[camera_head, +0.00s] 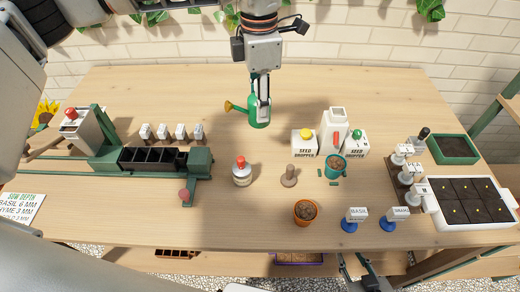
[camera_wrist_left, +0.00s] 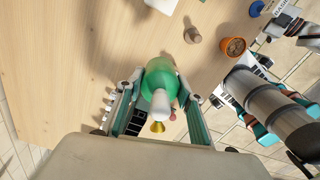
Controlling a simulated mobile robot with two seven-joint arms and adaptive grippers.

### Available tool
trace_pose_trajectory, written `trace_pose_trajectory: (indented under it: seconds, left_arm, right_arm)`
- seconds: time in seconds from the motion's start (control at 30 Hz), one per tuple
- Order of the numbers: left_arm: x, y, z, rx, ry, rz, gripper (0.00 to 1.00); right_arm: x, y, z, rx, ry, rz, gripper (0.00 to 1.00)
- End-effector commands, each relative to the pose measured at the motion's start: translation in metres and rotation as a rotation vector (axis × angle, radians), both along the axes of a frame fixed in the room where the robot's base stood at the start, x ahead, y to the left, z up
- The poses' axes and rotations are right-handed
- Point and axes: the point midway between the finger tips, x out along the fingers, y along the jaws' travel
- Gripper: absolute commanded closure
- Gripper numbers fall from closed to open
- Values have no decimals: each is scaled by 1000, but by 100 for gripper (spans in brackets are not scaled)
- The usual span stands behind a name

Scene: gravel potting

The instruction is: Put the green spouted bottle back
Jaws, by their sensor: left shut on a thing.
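The green spouted bottle (camera_head: 251,110) has a yellow-orange spout pointing left in the head view. My left gripper (camera_head: 263,104) is shut on it and holds it above the back middle of the table. In the left wrist view the bottle (camera_wrist_left: 160,80) sits between the two fingers, its white part and yellow spout tip toward the camera. My right gripper (camera_head: 358,263) is low at the table's front edge, its fingers apart and nothing visible between them.
A white bottle (camera_head: 242,174) with a red top, a brown stamper (camera_head: 289,177) and a terracotta pot (camera_head: 305,212) stand mid-table. White seed droppers (camera_head: 304,142) and a teal pot (camera_head: 335,165) stand to the right.

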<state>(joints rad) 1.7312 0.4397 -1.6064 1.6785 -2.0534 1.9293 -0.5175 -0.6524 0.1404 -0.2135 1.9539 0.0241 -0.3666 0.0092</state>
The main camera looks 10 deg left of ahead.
Motion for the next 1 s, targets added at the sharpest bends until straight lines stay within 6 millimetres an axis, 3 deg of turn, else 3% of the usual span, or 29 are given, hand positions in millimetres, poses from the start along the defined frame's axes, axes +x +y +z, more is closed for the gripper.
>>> trace_pose_trajectory:
  seconds: [0.1, 0.4, 0.77, 1.0]
  left_arm:
    - [-1, 0, -31, 0, 5, -2, 79]
    - [-1, 0, -99, 0, 3, -3, 79]
    - [0, 0, -130, 0, 1, -4, 79]
    - [0, -1, -161, -1, 0, -4, 79]
  right_arm:
    - [0, 0, 1, 0, 0, 0, 68]
    - [4, 1, 9, 2, -13, 0, 68]
    - [6, 0, 11, 2, -17, -1, 68]
    - [5, 0, 9, 1, -13, -1, 68]
